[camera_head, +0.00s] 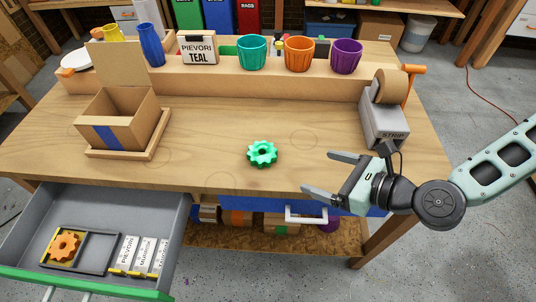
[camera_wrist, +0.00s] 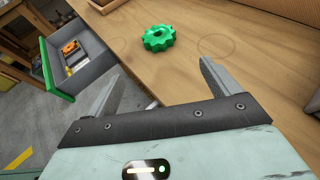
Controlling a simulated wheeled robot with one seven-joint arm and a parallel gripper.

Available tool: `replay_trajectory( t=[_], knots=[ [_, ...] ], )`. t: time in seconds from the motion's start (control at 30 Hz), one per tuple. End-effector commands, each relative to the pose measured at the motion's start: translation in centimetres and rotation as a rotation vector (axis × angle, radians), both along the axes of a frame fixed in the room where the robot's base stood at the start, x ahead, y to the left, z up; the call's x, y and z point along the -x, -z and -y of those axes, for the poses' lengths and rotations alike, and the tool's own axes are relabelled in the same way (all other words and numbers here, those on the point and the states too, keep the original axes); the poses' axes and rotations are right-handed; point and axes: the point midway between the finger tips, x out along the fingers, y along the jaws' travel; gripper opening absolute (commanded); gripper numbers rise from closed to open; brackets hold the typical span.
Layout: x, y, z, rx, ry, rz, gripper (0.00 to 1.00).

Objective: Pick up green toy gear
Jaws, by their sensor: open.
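The green toy gear (camera_head: 262,154) lies flat on the wooden table (camera_head: 205,130), near its front edge, a little right of the middle. It also shows in the wrist view (camera_wrist: 158,38), ahead of the fingertips and between their lines. My gripper (camera_head: 318,173) is open and empty. In the head view it is right of the gear and near the table's front edge, with a clear gap between them. In the wrist view both fingers (camera_wrist: 160,80) are spread apart, short of the gear.
An open cardboard box (camera_head: 140,113) stands in a wooden tray at left. An open drawer (camera_head: 180,215) juts out front left, holding an orange gear (camera_head: 65,246). A tape dispenser (camera_head: 382,120) stands at right. Several cups line the back ledge. The table around the gear is clear.

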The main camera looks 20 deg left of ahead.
Motion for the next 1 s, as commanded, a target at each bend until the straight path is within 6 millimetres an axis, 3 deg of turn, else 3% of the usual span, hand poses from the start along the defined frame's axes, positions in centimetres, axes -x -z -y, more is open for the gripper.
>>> replay_trajectory(
  t=[0.03, 0.7, 1.0],
  knots=[
    [-0.3, 0.8, -0.1, 0.001, -0.001, 0.007, 0.88],
    [-0.7, 1.7, -2.0, 0.004, -0.004, 0.006, 0.88],
    [-2.5, 3.2, -7.0, 0.003, -0.005, 0.003, 0.88]
  ],
)
